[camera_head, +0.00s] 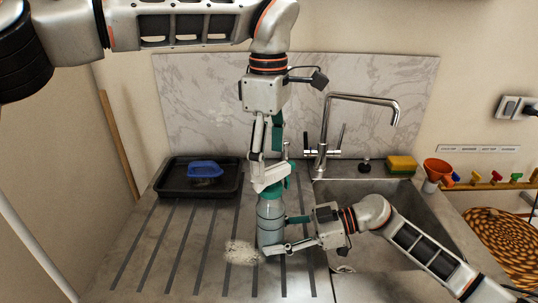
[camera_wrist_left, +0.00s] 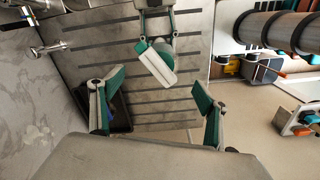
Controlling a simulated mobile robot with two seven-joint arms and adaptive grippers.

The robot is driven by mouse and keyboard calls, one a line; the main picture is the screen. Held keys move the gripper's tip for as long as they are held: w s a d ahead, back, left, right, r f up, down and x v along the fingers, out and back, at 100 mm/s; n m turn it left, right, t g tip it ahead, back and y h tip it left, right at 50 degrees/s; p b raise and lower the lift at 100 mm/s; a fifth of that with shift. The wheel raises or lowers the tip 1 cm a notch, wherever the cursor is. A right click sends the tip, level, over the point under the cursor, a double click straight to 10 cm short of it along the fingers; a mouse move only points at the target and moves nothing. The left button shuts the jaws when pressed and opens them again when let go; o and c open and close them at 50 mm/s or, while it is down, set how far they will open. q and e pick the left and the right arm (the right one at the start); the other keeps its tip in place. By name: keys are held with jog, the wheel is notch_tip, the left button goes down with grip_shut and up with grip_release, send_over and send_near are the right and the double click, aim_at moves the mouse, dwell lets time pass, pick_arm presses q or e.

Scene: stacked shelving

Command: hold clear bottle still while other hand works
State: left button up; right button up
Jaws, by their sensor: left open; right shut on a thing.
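The clear bottle (camera_head: 269,212) with a teal and white spray top stands upright on the grooved drainboard, left of the sink. My right gripper (camera_head: 279,234) is shut on its lower body from the right. My left gripper (camera_head: 266,160) is open, pointing down above the bottle, close to its spray top. In the left wrist view, the white and teal spray top (camera_wrist_left: 157,63) appears beyond the two spread green-padded fingers of my left gripper (camera_wrist_left: 151,92). My right gripper (camera_wrist_left: 155,20) shows behind it. Whether the left fingers touch the spray top is unclear.
A black tray (camera_head: 172,192) with a blue brush (camera_head: 205,169) lies at the back left. Pale crumbs (camera_head: 240,252) lie beside the bottle. A tall faucet (camera_head: 325,130) stands behind. The sink (camera_head: 430,218), yellow sponge (camera_head: 402,164) and orange funnel (camera_head: 437,168) are at right.

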aim_at(268, 169)
pick_arm(q)
jog(key=n, duration=0.6)
jog(key=shift+s, duration=0.15)
jog(key=n, duration=0.5)
jog(key=shift+s, duration=0.15)
jog(key=shift+f, duration=0.15)
jog(key=shift+f, duration=1.6)
grip_shut()
